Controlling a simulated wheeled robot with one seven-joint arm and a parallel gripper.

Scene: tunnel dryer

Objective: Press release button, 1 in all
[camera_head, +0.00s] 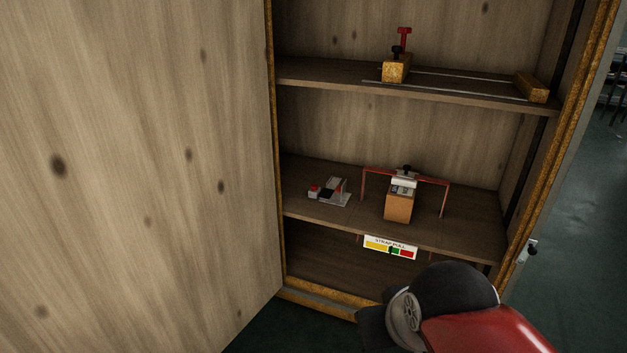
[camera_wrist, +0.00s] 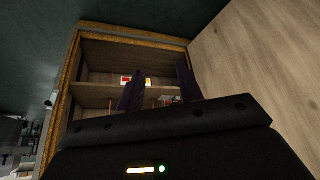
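A small grey device (camera_head: 333,193) with a black part sits at the left of the cabinet's middle shelf. A red button (camera_head: 313,188) on a pale block is at its left end; no label on it is readable, so I cannot tell if it is the release button. My gripper (camera_wrist: 159,76) shows in the wrist view with its two dark fingers apart and nothing held between them. It points toward the cabinet from outside, clear of the shelves. In the head view my arm hides the gripper.
A red frame (camera_head: 448,199) stands around a brown block (camera_head: 398,207) on the middle shelf (camera_head: 456,232). A "STRAP PULL" sign (camera_head: 390,247) hangs below. The upper shelf (camera_head: 440,90) holds a yellow block clamp (camera_head: 396,70). The wooden door (camera_head: 130,150) stands open at left.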

